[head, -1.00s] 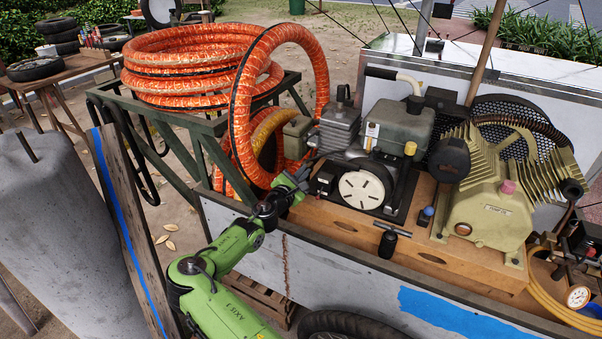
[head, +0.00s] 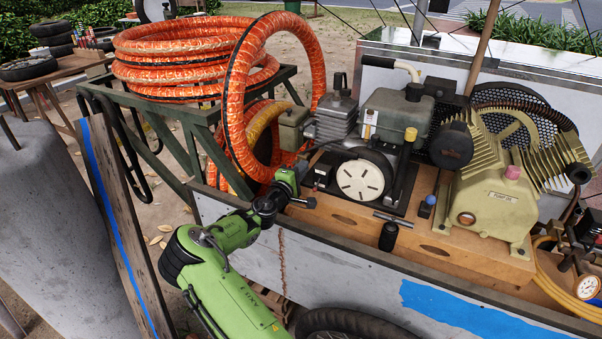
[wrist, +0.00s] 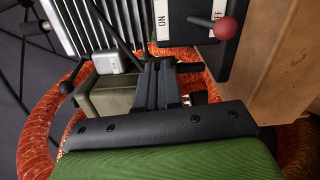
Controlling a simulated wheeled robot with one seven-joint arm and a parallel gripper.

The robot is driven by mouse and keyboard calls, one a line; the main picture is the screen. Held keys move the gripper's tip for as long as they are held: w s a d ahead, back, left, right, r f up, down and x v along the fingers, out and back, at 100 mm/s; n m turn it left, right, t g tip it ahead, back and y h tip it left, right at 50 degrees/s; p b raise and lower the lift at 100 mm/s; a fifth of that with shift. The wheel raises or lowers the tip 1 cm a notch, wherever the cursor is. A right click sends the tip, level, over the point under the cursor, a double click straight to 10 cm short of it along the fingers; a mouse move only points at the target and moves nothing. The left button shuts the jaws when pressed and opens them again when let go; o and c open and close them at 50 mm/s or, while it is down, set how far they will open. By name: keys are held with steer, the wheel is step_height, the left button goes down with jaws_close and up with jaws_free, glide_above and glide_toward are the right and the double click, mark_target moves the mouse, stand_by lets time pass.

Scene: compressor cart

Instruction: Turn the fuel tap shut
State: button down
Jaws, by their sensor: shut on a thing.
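My gripper (wrist: 165,88) is in the lower middle of the wrist view. Its black fingers are together around a dark bar (wrist: 192,67) that sticks out to the right; what the bar belongs to is unclear. In the head view my gripper (head: 304,203) is beside the engine's lower left, by the cart's edge. In the wrist view, a lever with a red ball (wrist: 226,28) lies across a dark panel with ON and OFF labels, its ball beside OFF. The ball is clear of my fingers. Whether this lever is the fuel tap is not certain.
The engine (head: 362,180) and the cream compressor (head: 490,205) stand on a wooden base (head: 435,250). An orange hose coil (head: 235,110) is close behind my gripper. A T-handled item (head: 389,235) stands in front.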

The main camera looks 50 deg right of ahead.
steer(key=shift+f+m+b, duration=0.15)
steer(key=shift+m+b, duration=0.15)
steer(key=shift+m, duration=0.2)
steer(key=c, duration=1.3)
jaws_free()
steer(key=p+v, duration=0.2)
steer(key=v, duration=1.3)
steer(key=shift+a+p, duration=0.35)
steer(key=shift+p, duration=0.05)
steer(key=shift+s, duration=0.2)
